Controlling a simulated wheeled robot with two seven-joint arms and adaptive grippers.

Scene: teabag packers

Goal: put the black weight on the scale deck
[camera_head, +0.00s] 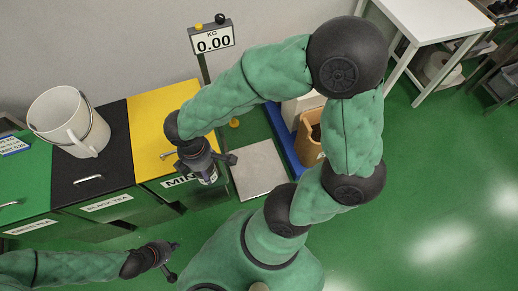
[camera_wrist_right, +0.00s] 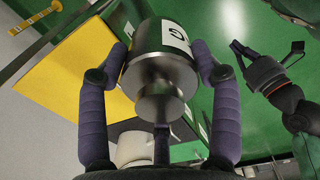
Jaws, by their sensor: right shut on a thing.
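The weight (camera_wrist_right: 160,75) is a shiny, dark metal cylinder with a knob and a white label showing a "G". My right gripper (camera_head: 208,172) is shut on it, its fingers on both sides of the body in the right wrist view (camera_wrist_right: 160,62). In the head view the gripper hides most of the weight; a pale label shows below the fingers. They hang over the front edge of the yellow bin, left of the scale deck. The scale deck (camera_head: 258,170) is a bare, silver square plate. My left gripper (camera_head: 171,261) is open and empty at the lower left.
The scale display (camera_head: 212,42) on a post reads 0.00 KG. Bins with yellow (camera_head: 160,115), black (camera_head: 103,150) and green (camera_head: 24,178) lids stand left, a white bucket (camera_head: 62,115) on the black one. A brown box (camera_head: 308,140) sits right of the deck. Green floor is clear at right.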

